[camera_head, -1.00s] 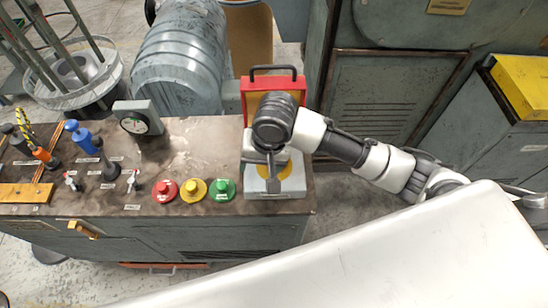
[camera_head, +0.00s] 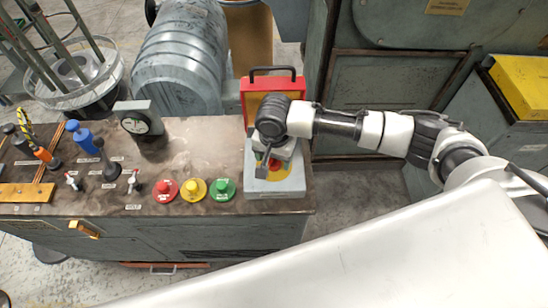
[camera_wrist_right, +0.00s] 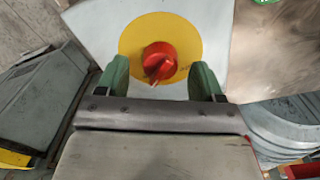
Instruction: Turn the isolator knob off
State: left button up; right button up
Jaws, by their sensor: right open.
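The isolator knob (camera_wrist_right: 159,62) is red and sits on a yellow disc (camera_wrist_right: 190,42) on a light grey box (camera_head: 275,189). In the head view the knob (camera_head: 274,164) shows partly beside my right gripper. In the right wrist view my right gripper (camera_wrist_right: 160,78) is open, one green finger on each side of the knob, with a gap to it on both sides. The knob's narrow grip points down and slightly left in that view. Whether the fingertips reach down to the knob's depth I cannot tell. My left gripper is not in view.
Red (camera_head: 165,190), yellow (camera_head: 194,189) and green (camera_head: 222,189) buttons stand on the bench (camera_head: 200,150) left of the box. A red toolbox (camera_head: 258,92) with a black handle is behind it. A gauge (camera_head: 138,121) and several levers stand further left.

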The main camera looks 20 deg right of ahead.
jog(key=shift+f, duration=0.65)
